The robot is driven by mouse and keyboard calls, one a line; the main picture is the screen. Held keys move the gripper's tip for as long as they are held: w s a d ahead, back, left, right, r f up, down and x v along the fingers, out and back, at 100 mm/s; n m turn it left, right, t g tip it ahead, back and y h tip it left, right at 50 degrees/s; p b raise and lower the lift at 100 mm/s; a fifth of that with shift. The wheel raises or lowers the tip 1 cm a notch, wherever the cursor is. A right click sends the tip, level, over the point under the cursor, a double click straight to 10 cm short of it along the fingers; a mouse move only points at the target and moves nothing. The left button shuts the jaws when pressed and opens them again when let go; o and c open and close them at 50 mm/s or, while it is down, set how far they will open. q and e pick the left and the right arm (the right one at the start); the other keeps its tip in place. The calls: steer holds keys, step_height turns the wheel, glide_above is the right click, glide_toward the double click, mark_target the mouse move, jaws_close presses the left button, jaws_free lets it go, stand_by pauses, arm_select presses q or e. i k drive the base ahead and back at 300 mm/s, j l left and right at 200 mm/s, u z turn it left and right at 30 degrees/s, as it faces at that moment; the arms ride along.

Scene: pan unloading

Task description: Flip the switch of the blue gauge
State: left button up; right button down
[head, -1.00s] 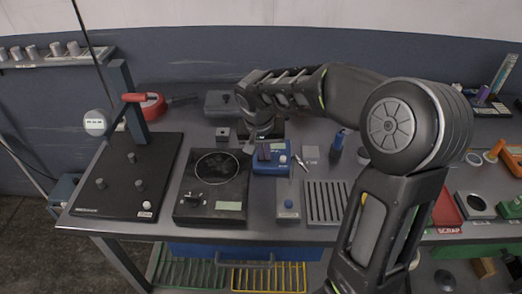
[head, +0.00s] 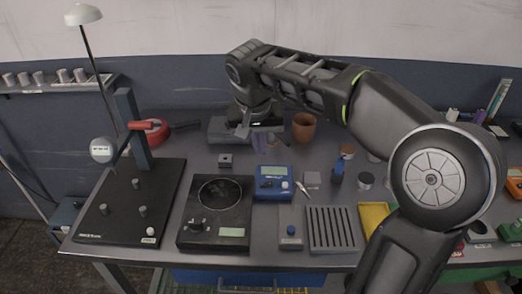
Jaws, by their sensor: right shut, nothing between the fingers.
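The blue gauge (head: 273,194) stands on the middle of the bench, just right of the black plate device. I cannot tell the switch's position at this size. My right gripper (head: 243,131) is shut and empty. It hangs above the rear of the bench, behind and left of the gauge and apart from it. My left gripper is out of view.
A black device with a round plate (head: 215,232) is left of the gauge. A grey block with a blue knob (head: 290,241) and a slotted grey tray (head: 332,242) are in front. A brown pot (head: 304,127) and a grey box (head: 225,135) stand behind.

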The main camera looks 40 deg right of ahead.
mark_target(263, 185)
steer(key=k, duration=1)
